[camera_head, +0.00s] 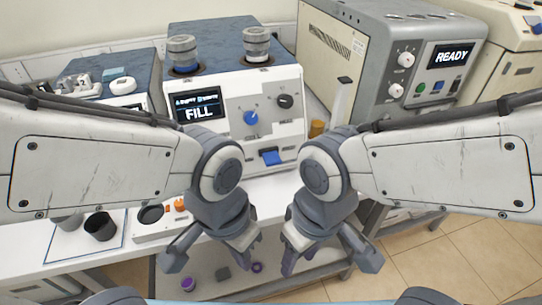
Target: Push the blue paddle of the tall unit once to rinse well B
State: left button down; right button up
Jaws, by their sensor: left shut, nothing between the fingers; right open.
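The tall unit (288,130) is a white box with a dark top at the back centre. Its screen (198,105) reads FILL. The blue paddle (270,157) sticks out low on its front face, between my two wrists. Two metal-capped wells (182,52) and (257,42) stand on its top; I cannot read which is B. My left gripper (243,243) is shut and empty, below and left of the paddle, apart from it. My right gripper (293,252) is open and empty, below and right of the paddle, also apart.
A blue knob (251,118) and a black knob (285,101) are on the unit's front. A grey machine reading READY (451,55) stands at right. A lower shelf (205,270) shows beneath my grippers.

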grip_shut()
dwell(1.6)
